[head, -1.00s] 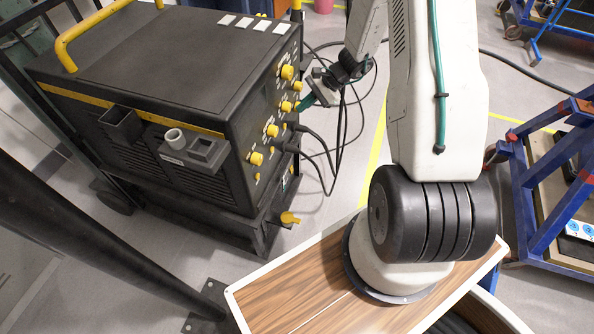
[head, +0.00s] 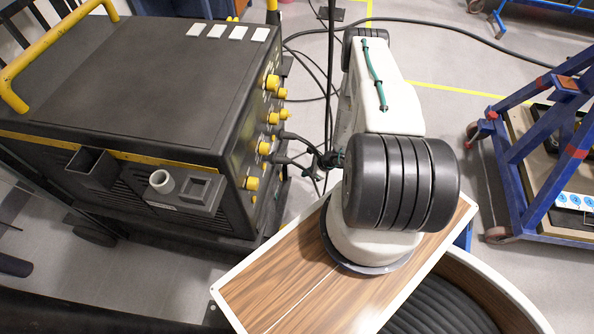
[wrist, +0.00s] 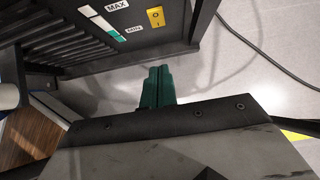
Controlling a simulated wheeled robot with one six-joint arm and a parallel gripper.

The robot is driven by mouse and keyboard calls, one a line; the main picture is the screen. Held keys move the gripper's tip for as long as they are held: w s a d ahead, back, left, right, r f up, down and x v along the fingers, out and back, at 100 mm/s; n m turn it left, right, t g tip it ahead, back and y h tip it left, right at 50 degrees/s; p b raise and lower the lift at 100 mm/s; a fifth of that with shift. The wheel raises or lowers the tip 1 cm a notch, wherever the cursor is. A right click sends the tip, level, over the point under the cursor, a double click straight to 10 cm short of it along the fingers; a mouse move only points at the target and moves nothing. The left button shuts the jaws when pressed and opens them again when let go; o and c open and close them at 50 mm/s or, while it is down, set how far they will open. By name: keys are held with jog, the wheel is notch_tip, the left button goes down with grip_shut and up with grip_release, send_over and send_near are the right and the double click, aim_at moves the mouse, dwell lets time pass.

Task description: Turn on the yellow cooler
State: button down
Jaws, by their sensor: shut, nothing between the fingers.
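A yellow rocker switch (wrist: 156,17) marked O and I sits on a dark panel (wrist: 75,40) at the top of the wrist view. MAX and MIN labels with a green-and-white level strip are to its left. My gripper (wrist: 158,72) shows as two green fingers, shut together with nothing between them. In the picture the fingers point up, a little below the switch and the panel's lower edge, apart from both. In the head view, the dark welding machine (head: 150,75) with yellow knobs stands at left. The switch is hidden there, and my fingers cannot be made out.
Black cables (head: 305,138) hang from the machine's front close to my arm. A cable (wrist: 262,55) lies on the floor at right in the wrist view. A blue frame cart (head: 530,160) stands at right.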

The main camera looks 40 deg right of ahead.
aim_at(281, 177)
jog(key=w+a+r+x, duration=0.1)
jog(key=x, duration=0.9)
jog(key=shift+w, duration=0.6)
jog(key=shift+a, duration=0.15)
jog(key=shift+w+a+f, duration=0.2)
jog(key=shift+w+f, duration=0.05)
jog(key=shift+f, duration=0.25)
jog(key=shift+a, duration=0.1)
jog(key=shift+r, duration=0.1)
